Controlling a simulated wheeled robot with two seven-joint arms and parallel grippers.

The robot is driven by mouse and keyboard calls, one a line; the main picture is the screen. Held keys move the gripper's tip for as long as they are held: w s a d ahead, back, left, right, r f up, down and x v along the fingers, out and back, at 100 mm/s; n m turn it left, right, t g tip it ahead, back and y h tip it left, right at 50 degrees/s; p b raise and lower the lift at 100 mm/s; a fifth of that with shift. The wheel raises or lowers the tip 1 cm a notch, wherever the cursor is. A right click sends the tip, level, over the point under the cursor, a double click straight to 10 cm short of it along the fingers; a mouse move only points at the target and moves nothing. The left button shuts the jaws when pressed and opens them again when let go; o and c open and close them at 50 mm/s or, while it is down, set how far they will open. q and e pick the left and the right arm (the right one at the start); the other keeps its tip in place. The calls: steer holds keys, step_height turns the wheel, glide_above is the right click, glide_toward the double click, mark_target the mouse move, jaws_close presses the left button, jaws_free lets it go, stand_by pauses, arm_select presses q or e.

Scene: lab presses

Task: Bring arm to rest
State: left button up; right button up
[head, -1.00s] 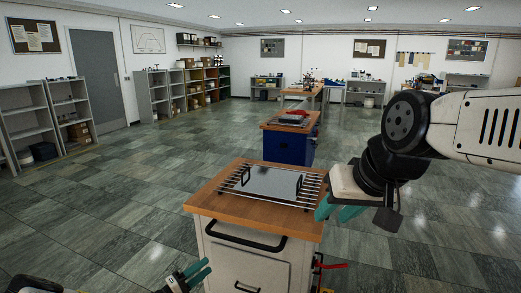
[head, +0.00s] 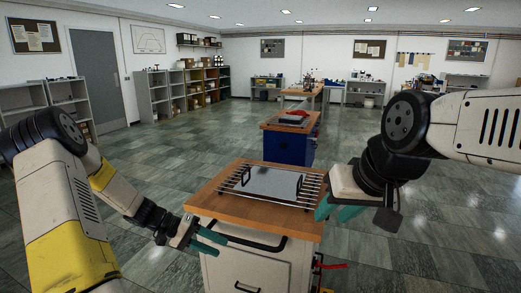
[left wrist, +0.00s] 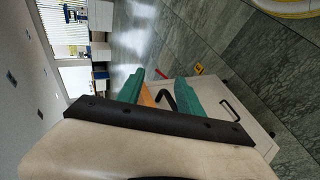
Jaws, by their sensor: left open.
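My left gripper (head: 207,238) has teal fingers, spread apart and empty, just off the front left corner of the wooden-topped cabinet (head: 210,207). In the left wrist view its two teal fingers (left wrist: 158,90) stand apart with the cabinet's edge and handle beyond them. My right gripper (head: 336,211) has teal fingers and hangs at the right edge of the cabinet top; I cannot tell how far its fingers are apart. A grey plate with two black handles (head: 272,184) lies on a wire rack (head: 231,187) on the cabinet top, apart from my left gripper.
A blue cabinet (head: 287,146) with a red item (head: 297,113) on it stands behind. A red lever (head: 332,266) sticks out at the front cabinet's right side. Shelves line the far walls. The tiled floor is clear on both sides.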

arm_select(q)
steer(key=s+r+t+y, duration=0.3)
steer(key=s+r+y, duration=0.1)
steer(key=s+r, duration=0.6)
steer(key=s+r+t+y, duration=0.2)
steer(key=s+r+y, duration=0.3)
steer(key=s+r, duration=0.5)
step_height(320, 180, up, 6)
steer(key=shift+r+t+y, duration=0.2)
steer(key=shift+t+y, duration=0.1)
steer(key=shift+t, duration=0.1)
